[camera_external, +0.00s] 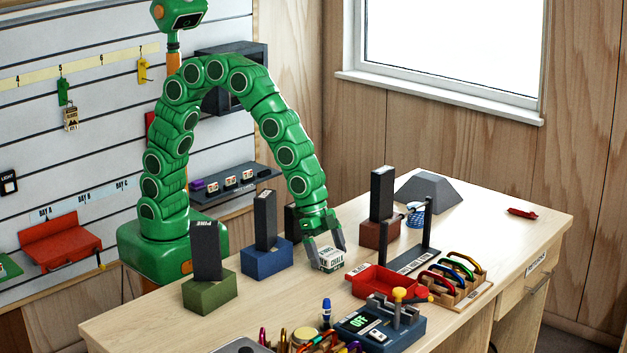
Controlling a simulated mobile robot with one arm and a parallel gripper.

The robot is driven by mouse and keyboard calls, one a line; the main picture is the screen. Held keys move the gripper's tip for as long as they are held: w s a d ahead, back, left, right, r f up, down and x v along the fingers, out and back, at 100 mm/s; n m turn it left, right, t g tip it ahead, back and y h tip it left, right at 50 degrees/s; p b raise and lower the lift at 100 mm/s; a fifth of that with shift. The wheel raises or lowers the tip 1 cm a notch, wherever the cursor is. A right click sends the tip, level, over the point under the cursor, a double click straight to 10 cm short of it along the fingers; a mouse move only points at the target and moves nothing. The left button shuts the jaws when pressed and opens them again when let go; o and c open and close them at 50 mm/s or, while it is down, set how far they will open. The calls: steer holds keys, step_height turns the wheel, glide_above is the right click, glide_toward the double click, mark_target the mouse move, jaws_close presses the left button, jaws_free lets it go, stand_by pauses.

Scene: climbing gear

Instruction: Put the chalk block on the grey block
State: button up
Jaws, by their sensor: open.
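The chalk block (329,260) is a small white block with dark lettering, resting on the wooden table near its middle. My gripper (325,246) is open and points down at it, with one finger at its left and one at its right. I cannot tell whether the fingers touch it. A grey block (428,189) with sloping sides and a flat top sits at the table's back right, well away from my gripper. Its top is bare.
Dark upright slabs stand in green (210,292), blue (266,259) and red-brown (380,233) bases. A red tray (384,284), a rack of coloured carabiners (452,280) and a blue scale-like device (380,326) lie in front. The right end of the table is mostly clear.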

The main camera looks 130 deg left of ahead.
steer(key=shift+w+f, duration=0.15)
steer(key=shift+f, duration=0.3)
steer(key=c, duration=1.1)
steer(key=shift+r, duration=0.1)
steer(key=shift+c, duration=0.2)
